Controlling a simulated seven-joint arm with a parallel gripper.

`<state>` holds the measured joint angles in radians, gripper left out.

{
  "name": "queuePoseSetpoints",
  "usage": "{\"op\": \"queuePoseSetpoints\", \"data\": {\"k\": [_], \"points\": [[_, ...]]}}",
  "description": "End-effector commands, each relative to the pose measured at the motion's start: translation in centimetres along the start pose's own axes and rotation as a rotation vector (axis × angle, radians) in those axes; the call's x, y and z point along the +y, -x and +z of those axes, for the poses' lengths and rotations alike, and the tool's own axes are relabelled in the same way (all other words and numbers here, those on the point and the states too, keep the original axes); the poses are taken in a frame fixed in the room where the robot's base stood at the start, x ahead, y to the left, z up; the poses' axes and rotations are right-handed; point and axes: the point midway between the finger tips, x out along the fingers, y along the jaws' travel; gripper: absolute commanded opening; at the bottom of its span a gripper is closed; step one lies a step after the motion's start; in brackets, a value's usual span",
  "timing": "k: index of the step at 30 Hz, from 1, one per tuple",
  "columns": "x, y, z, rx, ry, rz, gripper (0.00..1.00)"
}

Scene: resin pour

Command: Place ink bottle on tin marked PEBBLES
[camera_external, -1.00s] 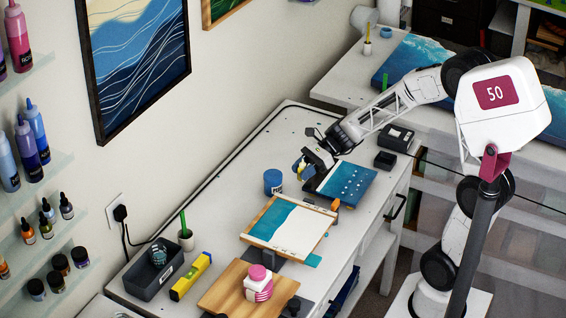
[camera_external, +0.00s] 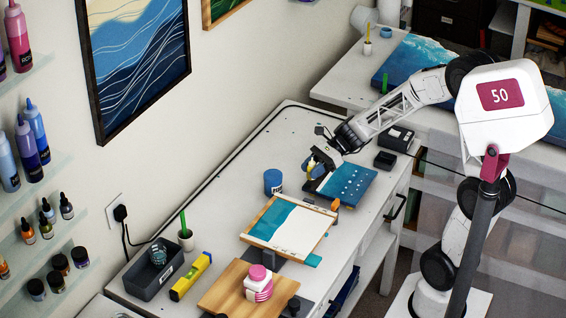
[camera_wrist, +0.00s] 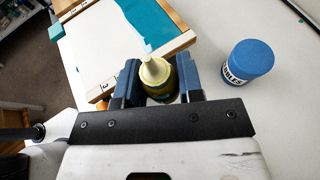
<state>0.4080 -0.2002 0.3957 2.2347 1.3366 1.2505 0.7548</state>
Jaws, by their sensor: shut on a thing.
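My gripper (camera_wrist: 158,85) is shut on a small yellow ink bottle (camera_wrist: 155,72) with a pale nozzle top, held between its two dark blue fingers in the wrist view. In the external view the bottle (camera_external: 311,165) shows as a small yellow spot at my gripper (camera_external: 312,170), above the far edge of a blue panel. The blue tin (camera_wrist: 248,60) stands upright to the right of my gripper in the wrist view, apart from it. Its white label shows only part of its lettering. In the external view the tin (camera_external: 273,182) stands left of my gripper.
A framed white and teal panel (camera_external: 289,228) lies in front of the tin. A dotted blue panel (camera_external: 348,184) lies under and right of my gripper. A yellow level (camera_external: 191,277), a dark bin (camera_external: 156,272) and a wooden board (camera_external: 228,291) lie nearer. The table behind the tin is clear.

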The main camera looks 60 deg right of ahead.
Motion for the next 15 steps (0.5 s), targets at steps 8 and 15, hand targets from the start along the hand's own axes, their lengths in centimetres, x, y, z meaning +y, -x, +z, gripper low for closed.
{"op": "queuePoseSetpoints", "data": {"k": [8,15], "points": [[-3.3,-1.4,0.1,0.0,-0.001,0.003,0.11],[-6.6,-2.6,0.3,0.0,-0.001,0.001,0.11]]}}
